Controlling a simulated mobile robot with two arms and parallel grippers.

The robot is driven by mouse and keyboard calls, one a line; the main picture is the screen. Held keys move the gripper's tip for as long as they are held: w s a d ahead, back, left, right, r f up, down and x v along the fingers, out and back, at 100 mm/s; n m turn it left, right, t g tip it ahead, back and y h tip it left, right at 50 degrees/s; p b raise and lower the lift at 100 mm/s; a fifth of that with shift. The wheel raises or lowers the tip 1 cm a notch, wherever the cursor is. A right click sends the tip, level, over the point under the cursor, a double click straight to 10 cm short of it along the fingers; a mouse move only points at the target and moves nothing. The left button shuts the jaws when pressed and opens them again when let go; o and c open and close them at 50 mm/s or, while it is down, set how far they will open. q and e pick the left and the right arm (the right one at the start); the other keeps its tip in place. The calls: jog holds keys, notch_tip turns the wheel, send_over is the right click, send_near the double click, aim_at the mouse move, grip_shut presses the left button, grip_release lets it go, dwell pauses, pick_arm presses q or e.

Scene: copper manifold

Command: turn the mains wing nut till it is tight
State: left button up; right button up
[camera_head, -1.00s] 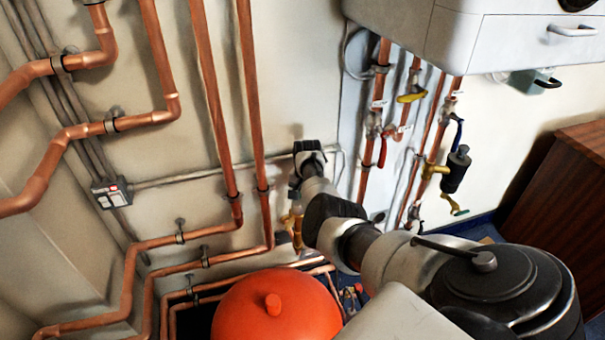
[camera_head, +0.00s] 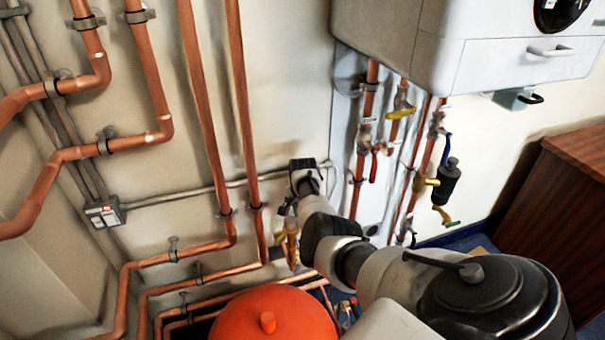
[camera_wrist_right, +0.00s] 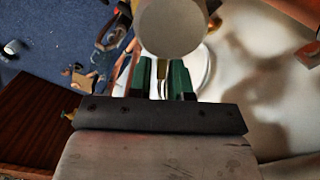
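My right arm reaches from the lower right across the head view, and my right gripper (camera_head: 291,212) is at its far end against the pipe wall. A brass fitting (camera_head: 292,247) hangs just below the gripper, partly hidden by it. In the right wrist view, the two green fingers of my right gripper (camera_wrist_right: 163,78) stand either side of a narrow yellow-brass piece (camera_wrist_right: 162,82). I cannot tell whether they press on it. A large pale round end (camera_wrist_right: 172,27) lies just beyond the fingertips and hides what is behind. I cannot make out the wing nut's shape. My left gripper is out of view.
Copper pipes (camera_head: 207,110) run along the wall on the left. A red-orange vessel (camera_head: 272,315) stands below my arm. A white boiler (camera_head: 395,40) hangs at upper right, above valves with a yellow lever (camera_head: 403,106). A wooden cabinet (camera_head: 560,195) stands at far right.

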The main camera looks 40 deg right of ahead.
jog(key=shift+o, duration=1.2)
notch_tip(320, 180, up, 11)
jog(key=p, duration=0.2)
jog(key=shift+p, duration=0.4)
jog(key=shift+s+f, duration=0.1)
jog(key=shift+f, duration=0.1)
